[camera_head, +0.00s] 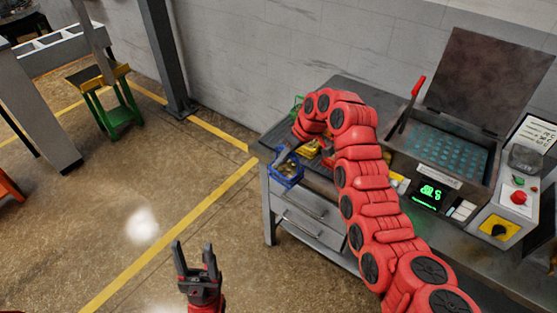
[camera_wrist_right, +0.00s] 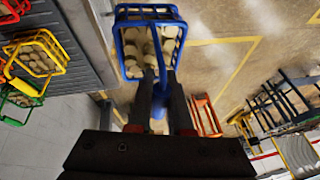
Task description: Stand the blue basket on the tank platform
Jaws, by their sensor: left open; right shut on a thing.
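The blue basket (camera_head: 286,172) shows at the left end of the bench in the head view, overlapping the bench edge. In the right wrist view the blue basket (camera_wrist_right: 128,45) holds several tan rounded pieces. My right gripper (camera_wrist_right: 160,85) is shut on its near side, and floor shows around the basket beyond the bench edge. The tank (camera_head: 440,150) stands open on the bench at the right, with a teal dotted surface inside and its lid raised. My left gripper (camera_head: 197,262) is open and empty over the floor, well away from the bench.
A yellow basket (camera_wrist_right: 35,55), a red basket (camera_wrist_right: 14,10) and a green basket (camera_wrist_right: 20,100) are by the bench in the right wrist view. A control box (camera_head: 505,215) adjoins the tank's right side. My right arm crosses above the bench.

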